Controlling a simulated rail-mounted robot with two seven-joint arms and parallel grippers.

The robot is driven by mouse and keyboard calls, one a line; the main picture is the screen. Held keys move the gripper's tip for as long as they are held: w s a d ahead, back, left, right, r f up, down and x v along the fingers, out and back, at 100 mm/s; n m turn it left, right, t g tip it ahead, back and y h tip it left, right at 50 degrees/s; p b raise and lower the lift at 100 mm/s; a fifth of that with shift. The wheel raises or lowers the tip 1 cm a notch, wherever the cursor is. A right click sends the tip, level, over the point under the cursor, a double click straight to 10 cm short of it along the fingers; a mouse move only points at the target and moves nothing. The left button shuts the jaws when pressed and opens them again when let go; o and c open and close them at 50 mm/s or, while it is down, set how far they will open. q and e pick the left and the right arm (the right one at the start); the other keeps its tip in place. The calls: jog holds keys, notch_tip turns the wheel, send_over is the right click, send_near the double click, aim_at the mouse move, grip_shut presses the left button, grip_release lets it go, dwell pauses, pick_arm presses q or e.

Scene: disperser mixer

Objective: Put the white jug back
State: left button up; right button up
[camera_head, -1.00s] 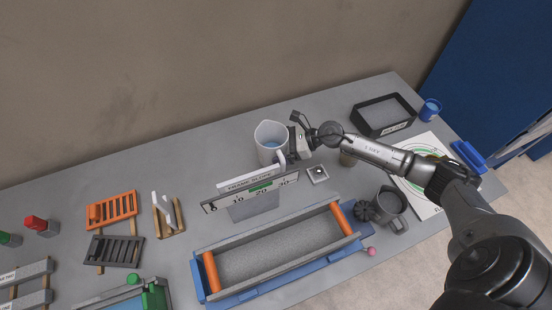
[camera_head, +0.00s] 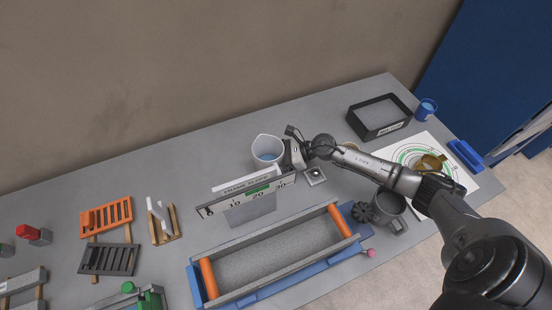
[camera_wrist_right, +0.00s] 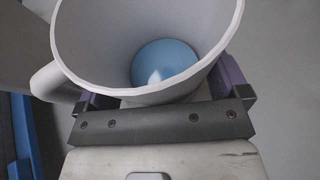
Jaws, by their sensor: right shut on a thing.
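The white jug (camera_head: 267,148) stands upright behind the frame slope scale board, towards the back of the table, with blue liquid inside. It fills the top of the right wrist view (camera_wrist_right: 150,92), where the blue liquid (camera_wrist_right: 165,64) shows in its bottom. My right gripper (camera_head: 291,152) comes from the right and is shut on the jug, its two fingers on either side of the body in the wrist view. Whether the jug's base touches the table is hidden by the board. My left gripper is not in view.
The scale board (camera_head: 246,196) stands close in front of the jug. A grey trough with orange ends (camera_head: 275,250) lies nearer. A small square plate (camera_head: 314,176) is under my right wrist. A dark mug (camera_head: 391,212), black tray (camera_head: 380,117) and blue cup (camera_head: 426,108) are on the right. Table behind the jug is clear.

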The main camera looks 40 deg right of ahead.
jog(key=o, duration=0.8)
jog(key=shift+c, duration=0.2)
jog(key=shift+r, duration=0.1)
jog(key=shift+r+p, duration=0.2)
jog(key=shift+p, duration=0.25)
jog(key=v, duration=1.2)
jog(key=shift+b, duration=0.35)
